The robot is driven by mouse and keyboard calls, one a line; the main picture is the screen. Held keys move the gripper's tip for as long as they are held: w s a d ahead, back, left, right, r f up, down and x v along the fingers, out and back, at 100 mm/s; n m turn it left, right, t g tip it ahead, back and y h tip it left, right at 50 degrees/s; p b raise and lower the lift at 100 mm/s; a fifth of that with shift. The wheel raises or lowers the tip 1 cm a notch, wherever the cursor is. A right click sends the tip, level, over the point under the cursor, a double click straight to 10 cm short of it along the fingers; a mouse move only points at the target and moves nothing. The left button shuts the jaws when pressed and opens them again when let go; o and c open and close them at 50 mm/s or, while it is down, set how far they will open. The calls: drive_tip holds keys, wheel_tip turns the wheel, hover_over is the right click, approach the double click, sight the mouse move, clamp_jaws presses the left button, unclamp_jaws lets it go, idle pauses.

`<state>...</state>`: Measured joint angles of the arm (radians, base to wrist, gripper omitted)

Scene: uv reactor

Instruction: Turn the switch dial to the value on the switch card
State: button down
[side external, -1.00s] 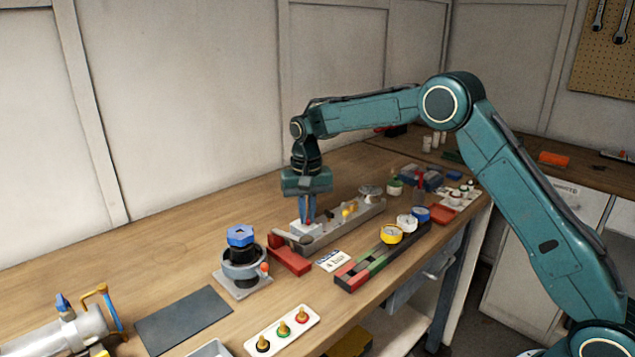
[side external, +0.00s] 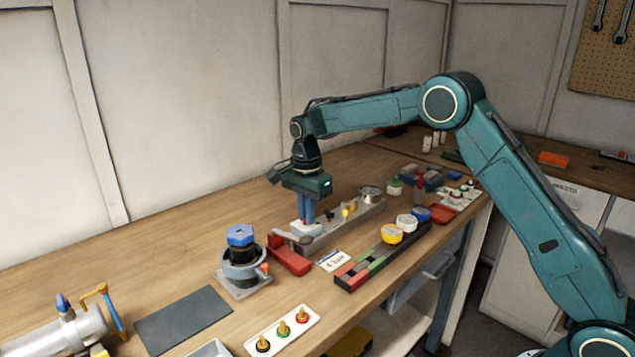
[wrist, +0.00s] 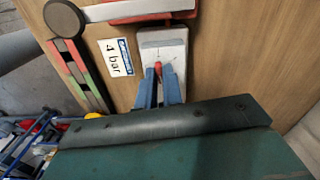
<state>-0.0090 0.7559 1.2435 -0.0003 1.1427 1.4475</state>
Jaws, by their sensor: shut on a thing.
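The switch card (side external: 333,260) lies on the bench and reads "4 bar"; it also shows in the wrist view (wrist: 117,57). The switch (side external: 297,231) is a pale box at the near end of a grey rail; its plate fills the top centre of the wrist view (wrist: 165,42) with fine dial marks. My gripper (side external: 307,217) points straight down over it. In the wrist view its blue fingers (wrist: 158,82) are shut on the small red dial (wrist: 158,67). The fingers hide part of the dial and some marks, so its value is not readable.
A red-based clamp with a dark lever (side external: 288,257) stands beside the switch. A red and green block strip (side external: 362,269) and round gauges (side external: 391,234) lie to the right. A blue-capped pump (side external: 241,257) stands left. Bare bench lies behind it.

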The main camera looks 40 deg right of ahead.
drive_tip(key=shift+r+m, duration=0.1)
drive_tip(key=shift+m, duration=0.7)
drive_tip(key=c, duration=1.5)
unclamp_jaws()
drive_tip(key=shift+c, duration=0.2)
wheel_tip(320, 180, up, 14)
